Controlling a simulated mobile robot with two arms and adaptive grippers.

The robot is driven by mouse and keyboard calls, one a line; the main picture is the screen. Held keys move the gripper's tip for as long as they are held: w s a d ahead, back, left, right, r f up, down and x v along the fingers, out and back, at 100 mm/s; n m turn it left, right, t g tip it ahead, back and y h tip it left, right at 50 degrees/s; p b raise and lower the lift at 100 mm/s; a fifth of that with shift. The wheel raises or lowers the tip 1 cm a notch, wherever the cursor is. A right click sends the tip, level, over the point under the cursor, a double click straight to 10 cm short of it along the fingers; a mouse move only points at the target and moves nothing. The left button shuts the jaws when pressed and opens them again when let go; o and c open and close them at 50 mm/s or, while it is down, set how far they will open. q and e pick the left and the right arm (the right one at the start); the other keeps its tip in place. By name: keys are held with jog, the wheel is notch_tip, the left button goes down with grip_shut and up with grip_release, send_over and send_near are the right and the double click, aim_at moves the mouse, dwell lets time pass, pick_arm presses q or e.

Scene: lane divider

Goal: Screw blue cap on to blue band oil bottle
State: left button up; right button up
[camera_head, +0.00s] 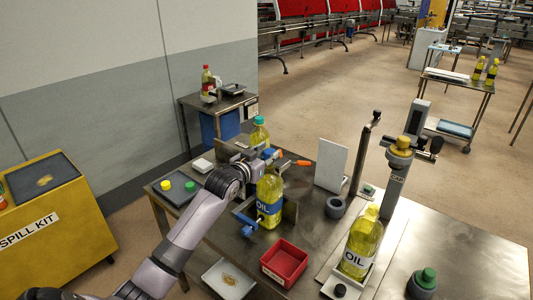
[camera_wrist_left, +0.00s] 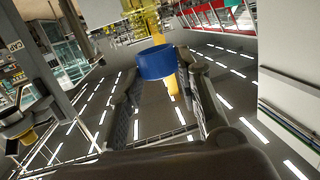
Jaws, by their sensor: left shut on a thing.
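The blue band oil bottle (camera_head: 269,193) stands upright on the metal table, with yellow oil and a blue band label. A blue clamp part sits at its lower left. My left gripper (camera_head: 266,161) is directly at the bottle's top and hides its neck. The blue cap (camera_head: 268,153) shows as a small blue patch at the gripper. In the left wrist view the blue cap (camera_wrist_left: 157,62) sits between the fingertips of my left gripper (camera_wrist_left: 160,80), which is shut on it. Whether the cap touches the bottle's neck is hidden. My right gripper is out of view.
A dark tray (camera_head: 160,190) with a green and a yellow cap lies left. A red bin (camera_head: 284,263) is in front. Another oil bottle (camera_head: 362,240) and a CAP post (camera_head: 396,182) stand right. A teal-capped bottle (camera_head: 259,134) is behind.

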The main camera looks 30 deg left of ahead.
pick_arm(q)
jog(key=shift+f, duration=0.2)
jog(key=shift+f+b, duration=0.85)
jog(key=shift+f, duration=0.4)
jog(key=o, duration=0.9)
jog(key=s, duration=0.4)
jog(key=s+r, duration=0.1)
jog(key=s, duration=0.3)
jog(key=s+d+r, duration=0.1)
jog(key=s, duration=0.3)
jog(key=shift+d, duration=0.1)
jog(key=shift+w, duration=0.1)
